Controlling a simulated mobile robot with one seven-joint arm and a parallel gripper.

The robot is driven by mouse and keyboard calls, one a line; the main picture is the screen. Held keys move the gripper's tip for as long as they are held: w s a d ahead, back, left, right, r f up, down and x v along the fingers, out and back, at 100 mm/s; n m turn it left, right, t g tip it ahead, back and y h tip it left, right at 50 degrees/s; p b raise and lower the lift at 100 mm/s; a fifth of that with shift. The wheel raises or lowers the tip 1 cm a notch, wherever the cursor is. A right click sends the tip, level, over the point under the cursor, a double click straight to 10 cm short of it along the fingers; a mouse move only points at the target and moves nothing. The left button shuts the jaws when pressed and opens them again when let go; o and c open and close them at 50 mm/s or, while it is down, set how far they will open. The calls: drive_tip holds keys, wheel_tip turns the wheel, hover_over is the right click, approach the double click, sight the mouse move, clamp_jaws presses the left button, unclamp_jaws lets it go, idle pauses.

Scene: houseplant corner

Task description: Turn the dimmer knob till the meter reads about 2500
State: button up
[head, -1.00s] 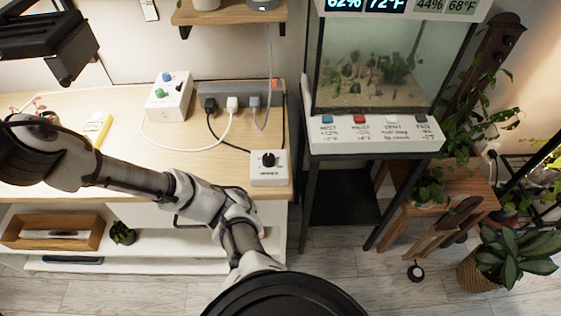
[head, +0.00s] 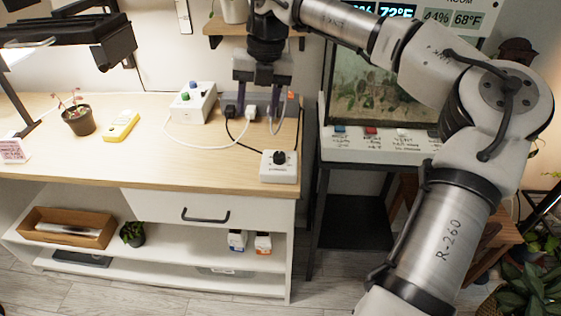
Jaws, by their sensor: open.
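The dimmer is a small white box (head: 278,174) with a black round knob (head: 279,158) on top, at the right front of the wooden desk. A yellow handheld device (head: 121,126), possibly the meter, lies on the left of the desk; no reading is legible. My gripper (head: 262,108) points down above the back of the desk, behind the dimmer in the picture. Its two fingers are apart with nothing held between them, and it is clear of the knob. The fingers partly hide the power strip.
A grey power strip (head: 292,104) with plugs and cables lies behind the dimmer. A white box with blue and green knobs (head: 194,103) stands left of it. A potted plant (head: 77,119) and lamp stand at left. A shelf (head: 226,27) hangs above; a terrarium stands right.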

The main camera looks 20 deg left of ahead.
drive_tip(key=m+h, duration=0.1)
hover_over(280, 154)
drive_tip(key=shift+t, duration=0.4)
wheel_tip(280, 154, down, 13)
drive_tip(key=shift+w+f+p, duration=0.1)
drive_tip(key=shift+p, duration=0.3)
drive_tip(key=c, duration=1)
